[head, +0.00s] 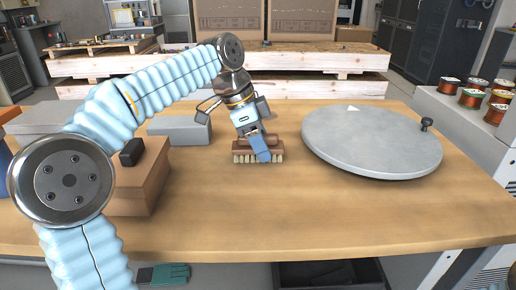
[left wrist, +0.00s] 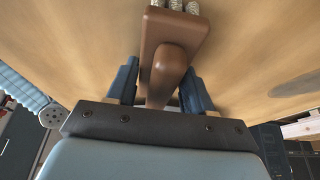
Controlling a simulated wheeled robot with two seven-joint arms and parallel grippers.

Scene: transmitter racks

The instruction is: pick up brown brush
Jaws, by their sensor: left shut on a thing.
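The brown brush (head: 241,146) has a brown body with pale bristles pointing down. In the head view it is at the middle of the wooden table, bristles at or just above the surface; I cannot tell if they touch. My left gripper (head: 260,146) reaches down on it from above and hides part of its body. In the left wrist view the brush (left wrist: 172,30) lies between the two blue fingers of my left gripper (left wrist: 158,88), which are shut on its handle. My right gripper is not in view.
A round grey disc (head: 370,140) with a black knob lies right of the brush on the table (head: 290,215). A grey box (head: 180,131) and a brown box (head: 135,190) stand to the left. Copper spools (head: 472,92) sit at the far right. The table front is clear.

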